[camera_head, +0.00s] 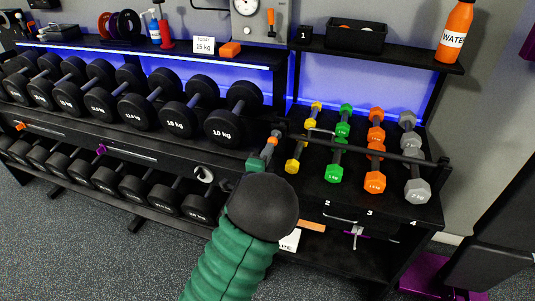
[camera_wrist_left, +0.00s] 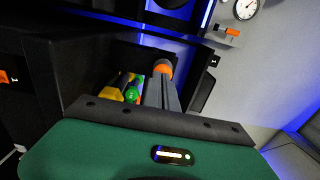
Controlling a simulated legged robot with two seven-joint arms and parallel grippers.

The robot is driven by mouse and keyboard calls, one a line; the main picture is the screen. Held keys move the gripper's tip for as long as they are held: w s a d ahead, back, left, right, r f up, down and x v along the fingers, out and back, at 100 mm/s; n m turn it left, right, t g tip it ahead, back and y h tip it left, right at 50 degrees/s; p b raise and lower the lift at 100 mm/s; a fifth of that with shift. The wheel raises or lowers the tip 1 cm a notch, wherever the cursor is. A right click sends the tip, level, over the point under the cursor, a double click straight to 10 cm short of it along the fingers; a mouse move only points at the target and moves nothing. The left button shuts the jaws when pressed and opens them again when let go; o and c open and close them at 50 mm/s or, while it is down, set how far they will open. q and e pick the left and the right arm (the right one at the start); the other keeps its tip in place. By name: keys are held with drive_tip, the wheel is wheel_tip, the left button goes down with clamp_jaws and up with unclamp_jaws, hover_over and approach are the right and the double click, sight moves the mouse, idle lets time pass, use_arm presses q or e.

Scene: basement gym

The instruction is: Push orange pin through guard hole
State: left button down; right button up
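My left gripper (camera_head: 270,148) is at the left end of the small-dumbbell shelf, past my dark wrist. In the left wrist view its grey fingers (camera_wrist_left: 162,94) are close together, with an orange piece at their tips that looks like the orange pin (camera_wrist_left: 164,68). In the head view this orange piece (camera_head: 269,151) is small and partly hidden. A dark guard bar (camera_head: 385,153) crosses the small dumbbells, with a light metal loop (camera_head: 320,131) near its left end. I cannot make out the guard hole. My right gripper is not in view.
Yellow (camera_head: 292,166), green (camera_head: 334,173), orange (camera_head: 375,181) and grey (camera_head: 417,190) dumbbells lie on the shelf beside my gripper. Large black dumbbells (camera_head: 233,127) fill the rack to the left. An orange bottle (camera_head: 456,32) stands on the upper shelf. The floor (camera_head: 80,245) in front is clear.

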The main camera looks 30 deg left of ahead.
use_arm(q)
drive_tip(key=shift+w, duration=0.15)
drive_tip(key=v, duration=0.6)
drive_tip(key=shift+s, duration=0.4)
